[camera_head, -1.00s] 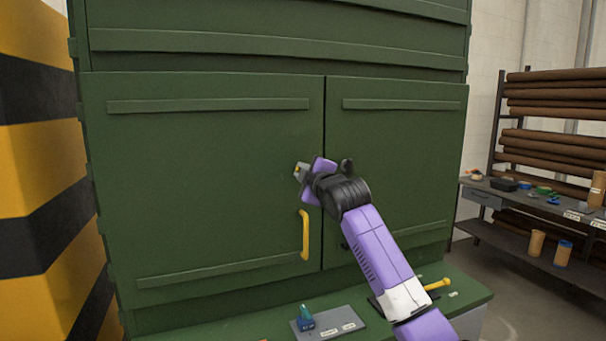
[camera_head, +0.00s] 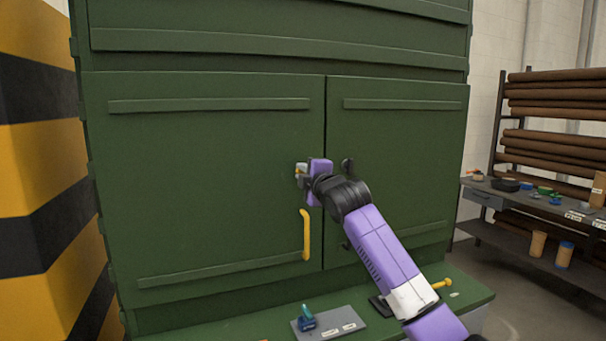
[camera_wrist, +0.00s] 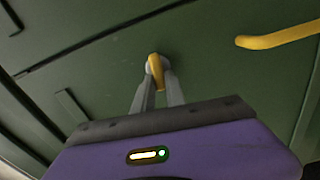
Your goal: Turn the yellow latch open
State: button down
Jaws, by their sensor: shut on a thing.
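The yellow latch (camera_wrist: 155,68) sits on a grey round mount on the green left cabinet door (camera_head: 215,190). In the wrist view the latch is between the two grey fingers of my gripper (camera_wrist: 157,88), which are shut on it. In the head view my gripper (camera_head: 303,173) is at the door's right side, and only a small bit of the latch (camera_head: 298,170) shows there. The rest is hidden by the gripper.
A yellow handle (camera_head: 306,235) stands upright on the door below the latch; it also shows in the wrist view (camera_wrist: 280,37). The right door (camera_head: 400,140) is closed. A green ledge (camera_head: 250,325) below carries a grey plate (camera_head: 335,324) with a blue-green switch (camera_head: 306,318). Shelves stand at right.

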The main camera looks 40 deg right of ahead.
jog(key=c, duration=1.4)
grip_release()
jog(key=b+v, duration=0.1)
jog(key=v, duration=0.6)
jog(key=shift+s+b, duration=0.35)
jog(key=shift+b, duration=0.05)
jog(key=shift+a, duration=0.15)
